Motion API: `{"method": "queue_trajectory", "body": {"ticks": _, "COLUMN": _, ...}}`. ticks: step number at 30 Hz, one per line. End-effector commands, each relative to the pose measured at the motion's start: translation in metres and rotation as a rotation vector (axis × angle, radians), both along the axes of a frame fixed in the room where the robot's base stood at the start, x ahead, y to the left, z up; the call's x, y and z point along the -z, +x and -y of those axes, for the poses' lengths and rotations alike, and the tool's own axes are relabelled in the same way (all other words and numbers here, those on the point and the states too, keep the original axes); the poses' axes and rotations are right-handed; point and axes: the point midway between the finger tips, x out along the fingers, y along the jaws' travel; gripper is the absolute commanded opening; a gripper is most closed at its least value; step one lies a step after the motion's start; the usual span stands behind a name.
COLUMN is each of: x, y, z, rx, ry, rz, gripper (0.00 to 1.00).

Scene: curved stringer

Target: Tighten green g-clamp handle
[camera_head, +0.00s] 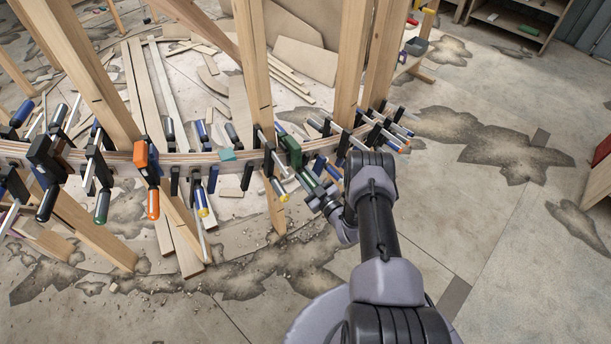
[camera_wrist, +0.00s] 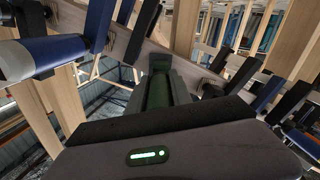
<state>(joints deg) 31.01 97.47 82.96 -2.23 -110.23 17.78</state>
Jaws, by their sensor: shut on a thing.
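My gripper (camera_head: 314,187) is at the near side of the stringer, just below and right of the green clamp. It is shut on the green handle. The gripper's dark body fills the bottom of the wrist view and hides the near end of the handle.
The curved stringer (camera_head: 225,157) carries many other clamps, including an orange one (camera_head: 148,165) to the left. Blue-handled clamps crowd close on both sides in the wrist view. Upright wooden posts (camera_head: 352,60) stand along the stringer.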

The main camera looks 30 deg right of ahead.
Motion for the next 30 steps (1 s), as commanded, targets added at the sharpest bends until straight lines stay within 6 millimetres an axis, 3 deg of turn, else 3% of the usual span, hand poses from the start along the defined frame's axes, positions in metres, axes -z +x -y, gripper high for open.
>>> {"method": "queue_trajectory", "body": {"ticks": 13, "x": -0.0004, "y": 0.0002, "z": 0.0003, "rx": 0.000, "ry": 0.258, "rz": -0.030, "gripper": 0.00}}
{"method": "queue_trajectory", "body": {"ticks": 30, "x": -0.0003, "y": 0.0002, "z": 0.0004, "rx": 0.001, "ry": 0.321, "rz": -0.037, "gripper": 0.00}}
